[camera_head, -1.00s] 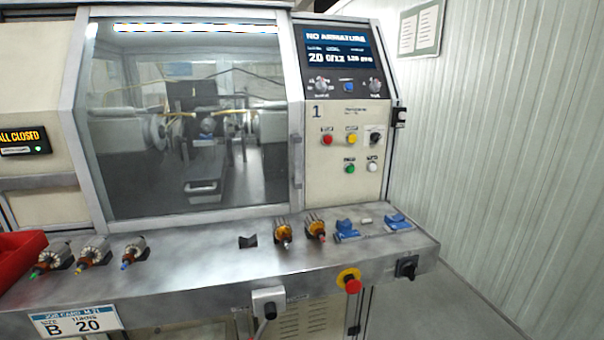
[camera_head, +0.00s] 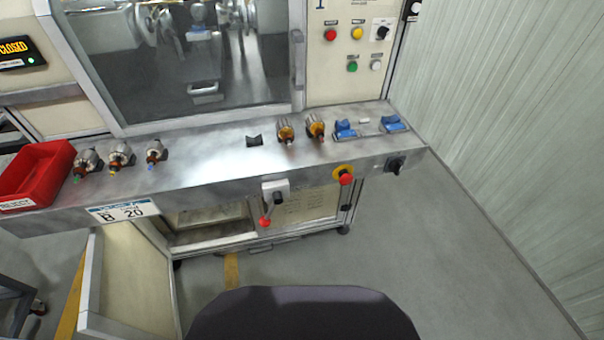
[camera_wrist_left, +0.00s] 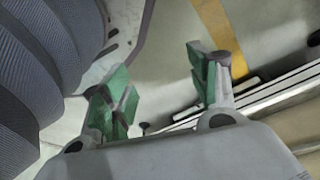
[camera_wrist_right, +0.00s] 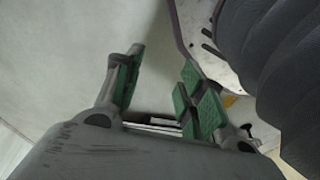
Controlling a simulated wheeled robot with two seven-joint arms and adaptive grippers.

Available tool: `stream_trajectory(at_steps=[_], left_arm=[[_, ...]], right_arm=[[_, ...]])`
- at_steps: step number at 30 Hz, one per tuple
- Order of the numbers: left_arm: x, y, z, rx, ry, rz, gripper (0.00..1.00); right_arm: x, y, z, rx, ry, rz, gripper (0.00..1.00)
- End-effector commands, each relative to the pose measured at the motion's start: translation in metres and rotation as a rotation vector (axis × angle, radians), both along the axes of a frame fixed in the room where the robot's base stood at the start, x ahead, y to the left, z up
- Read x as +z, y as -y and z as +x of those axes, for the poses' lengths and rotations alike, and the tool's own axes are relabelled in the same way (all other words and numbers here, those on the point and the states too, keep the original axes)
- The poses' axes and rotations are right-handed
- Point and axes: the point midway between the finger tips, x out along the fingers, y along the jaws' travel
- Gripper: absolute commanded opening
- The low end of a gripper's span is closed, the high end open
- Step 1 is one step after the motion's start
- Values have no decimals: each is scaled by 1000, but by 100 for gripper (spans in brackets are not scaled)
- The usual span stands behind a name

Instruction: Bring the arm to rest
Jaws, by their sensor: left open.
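My left gripper (camera_wrist_left: 160,90) shows in the left wrist view with its two green-padded fingers spread apart and nothing between them. My right gripper (camera_wrist_right: 157,92) shows in the right wrist view, also with its green-padded fingers apart and nothing between them. Each hangs over the floor close to a dark ribbed part of my own body. Neither gripper is in the head view. Several armatures, one of them at the left (camera_head: 119,155) and one further right (camera_head: 316,127), sit on the steel ledge (camera_head: 210,160) of the winding machine, away from both grippers.
A red bin (camera_head: 35,178) stands at the ledge's left end. Blue holders (camera_head: 345,130) sit at its right. A red emergency button (camera_head: 345,178) and a red-knobbed lever (camera_head: 268,205) stick out from the front. An open cabinet door (camera_head: 120,280) juts out below. The floor (camera_head: 440,260) at right is clear.

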Motion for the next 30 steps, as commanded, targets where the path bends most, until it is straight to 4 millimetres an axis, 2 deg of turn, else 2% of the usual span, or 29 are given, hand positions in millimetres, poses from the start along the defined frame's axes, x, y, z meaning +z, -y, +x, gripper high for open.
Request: stream_trajectory(at_steps=[30], left_arm=[[24,-38,-99,-14,-79,55,60]], right_arm=[[24,38,-99,14,-80,-55,40]])
